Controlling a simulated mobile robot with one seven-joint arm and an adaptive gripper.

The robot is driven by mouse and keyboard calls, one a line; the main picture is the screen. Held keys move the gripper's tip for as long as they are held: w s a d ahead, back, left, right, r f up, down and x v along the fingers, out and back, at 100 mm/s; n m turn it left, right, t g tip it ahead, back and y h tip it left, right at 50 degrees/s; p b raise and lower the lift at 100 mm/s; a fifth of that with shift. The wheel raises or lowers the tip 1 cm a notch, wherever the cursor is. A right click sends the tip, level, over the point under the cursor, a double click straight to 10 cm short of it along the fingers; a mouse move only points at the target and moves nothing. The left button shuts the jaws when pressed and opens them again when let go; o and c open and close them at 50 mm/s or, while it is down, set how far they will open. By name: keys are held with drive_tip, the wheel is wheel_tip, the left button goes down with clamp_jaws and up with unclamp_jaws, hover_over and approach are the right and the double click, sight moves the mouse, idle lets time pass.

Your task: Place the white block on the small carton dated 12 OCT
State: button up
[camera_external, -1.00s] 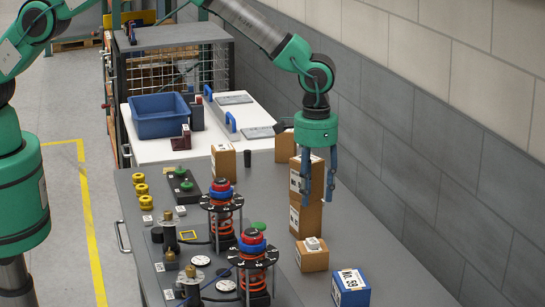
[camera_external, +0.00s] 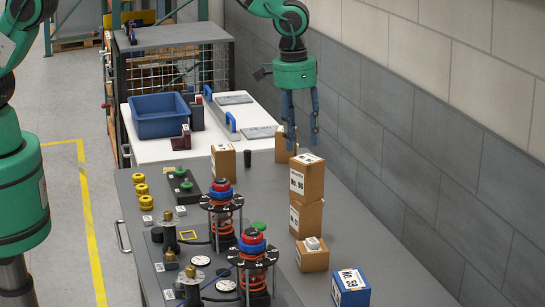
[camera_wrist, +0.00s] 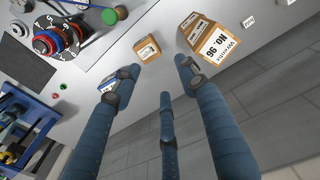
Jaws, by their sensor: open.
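A small white block (camera_external: 313,243) rests on top of a small brown carton (camera_external: 313,261) in the external view. The date on this carton is not legible. The carton also shows in the wrist view (camera_wrist: 146,56), with a small pale top. My gripper (camera_external: 302,147) is open and empty, its fingers spread and pointing down. It hangs behind and above the white block, apart from it, near the top of a stack of two taller cartons (camera_external: 307,182). The upper carton reads NO. 96, and the stack shows in the wrist view (camera_wrist: 212,42).
A blue carton (camera_external: 350,289) stands at the front right. Another brown carton (camera_external: 223,161) stands near the white table (camera_external: 262,146) with the blue bin (camera_external: 160,118). Spring assemblies (camera_external: 222,205) crowd the left of the bench. The bench's right strip is mostly clear beside the wall.

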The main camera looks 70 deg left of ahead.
drive_tip(key=s+a+r+t, duration=0.1)
drive_tip(key=s+a+r, duration=0.8)
drive_tip(key=r, duration=0.3)
drive_tip(key=s+a+r+t, duration=0.1)
drive_tip(key=s+a+r, duration=0.85)
drive_tip(key=r, duration=0.25)
drive_tip(key=s+a+t, duration=0.1)
drive_tip(key=s+a, duration=0.3)
drive_tip(key=s, duration=0.6)
drive_tip(key=s+a+r+t, duration=0.1)
drive_tip(key=s+a, duration=0.3)
drive_tip(key=s, duration=0.5)
drive_tip(key=s+a+r, duration=0.1)
drive_tip(key=s+a, duration=0.3)
drive_tip(key=s, duration=0.6)
drive_tip(key=shift+s+m+t, duration=0.35)
drive_tip(key=shift+m+t, duration=0.05)
drive_tip(key=shift+a, duration=0.1)
wheel_tip(320, 180, down, 16)
drive_tip(key=b, duration=1.6)
